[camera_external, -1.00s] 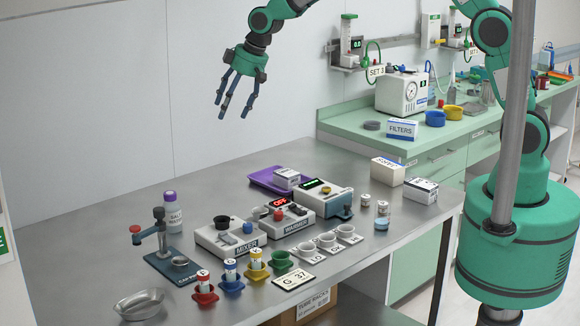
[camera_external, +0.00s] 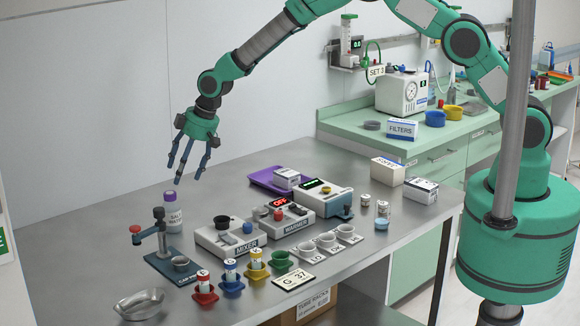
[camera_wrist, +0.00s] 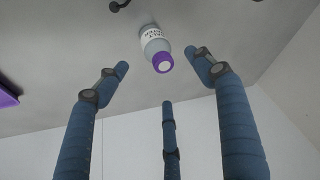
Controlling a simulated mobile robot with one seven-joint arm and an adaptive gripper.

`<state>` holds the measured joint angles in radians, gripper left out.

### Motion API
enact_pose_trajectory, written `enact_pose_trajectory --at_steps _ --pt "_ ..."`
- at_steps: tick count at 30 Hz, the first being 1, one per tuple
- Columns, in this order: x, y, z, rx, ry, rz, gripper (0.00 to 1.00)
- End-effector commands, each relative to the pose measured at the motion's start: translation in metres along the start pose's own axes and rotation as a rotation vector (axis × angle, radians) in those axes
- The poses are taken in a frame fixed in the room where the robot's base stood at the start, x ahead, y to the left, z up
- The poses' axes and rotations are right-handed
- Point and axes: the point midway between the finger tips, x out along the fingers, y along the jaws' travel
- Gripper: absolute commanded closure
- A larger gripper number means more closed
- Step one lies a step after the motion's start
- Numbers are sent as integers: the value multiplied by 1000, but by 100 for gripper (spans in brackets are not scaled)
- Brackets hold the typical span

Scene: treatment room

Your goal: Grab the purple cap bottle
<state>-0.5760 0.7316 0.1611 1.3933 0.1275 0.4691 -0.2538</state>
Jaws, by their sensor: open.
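The purple cap bottle (camera_external: 173,214) stands upright at the back left of the metal table (camera_external: 100,222), with a white label reading "SALT WATER". My gripper (camera_external: 187,176) is above the table, just above and slightly right of the bottle, with its fingers pointing down.
A press-like stand (camera_external: 160,243) with a red knob is close in front of the bottle. The mixer (camera_external: 227,236) and the warmer (camera_external: 284,220) are to its right. A metal dish (camera_external: 138,303) and coloured cups sit at the front. A purple tray (camera_external: 262,179) lies further back. A wall rises behind the table.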

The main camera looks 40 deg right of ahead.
Motion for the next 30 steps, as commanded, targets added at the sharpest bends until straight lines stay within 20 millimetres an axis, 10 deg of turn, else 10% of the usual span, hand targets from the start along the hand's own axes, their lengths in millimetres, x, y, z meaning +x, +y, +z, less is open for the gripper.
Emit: enact_pose_trajectory --at_steps 30 --pt "81 0 1 1 -1 0 32"
